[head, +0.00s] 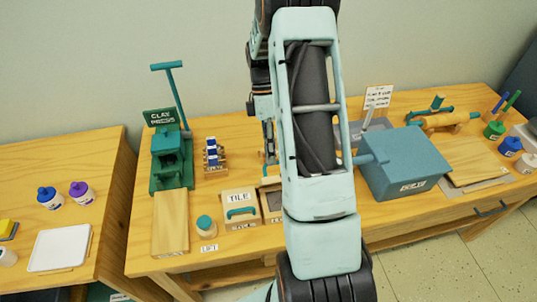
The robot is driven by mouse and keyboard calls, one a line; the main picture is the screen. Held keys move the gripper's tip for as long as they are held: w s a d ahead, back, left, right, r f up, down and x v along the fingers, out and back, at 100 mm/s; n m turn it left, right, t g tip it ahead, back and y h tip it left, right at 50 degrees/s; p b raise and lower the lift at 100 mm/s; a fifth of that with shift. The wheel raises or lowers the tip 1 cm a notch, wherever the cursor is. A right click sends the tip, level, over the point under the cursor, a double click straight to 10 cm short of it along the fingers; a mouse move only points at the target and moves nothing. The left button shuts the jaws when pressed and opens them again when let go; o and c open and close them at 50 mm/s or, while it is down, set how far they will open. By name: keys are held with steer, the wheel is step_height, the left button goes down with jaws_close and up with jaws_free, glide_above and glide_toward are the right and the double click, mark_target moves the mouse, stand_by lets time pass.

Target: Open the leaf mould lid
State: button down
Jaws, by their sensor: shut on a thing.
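The leaf mould (272,208) is a small wooden box just right of the TILE mould on the bench. My arm covers its right side, and its label is too small and cut off to read. A dark grey-brown surface shows inside its pale rim. A thin pale edge, likely its lid (269,181), shows at the back of the box; how far it is tilted I cannot tell. My gripper (269,158) is just behind and above the box, partly hidden by my arm. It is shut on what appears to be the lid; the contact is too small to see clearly.
The TILE mould (240,210), with a teal handle, sits close on the left. A blue-grey box (405,165) stands right of my arm.

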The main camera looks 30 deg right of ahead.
steer(key=w+d+f+g+b, duration=0.1)
steer(key=w+d+f+g, duration=0.1)
steer(key=w+f, duration=0.3)
steer(key=shift+w+y+b, duration=0.3)
steer(key=shift+w+y, duration=0.1)
steer(key=shift+w, duration=0.85)
steer(key=shift+w+d+f+g, duration=0.15)
steer(key=shift+w+d+g, duration=0.05)
steer(key=shift+g, duration=0.2)
steer(key=c, duration=2)
jaws_free()
steer(key=shift+f, duration=0.1)
steer(key=shift+c, duration=0.2)
steer(key=shift+w, duration=0.1)
steer(key=shift+r, duration=0.2)
step_height(320, 180, up, 10)
steer(key=shift+r, duration=0.15)
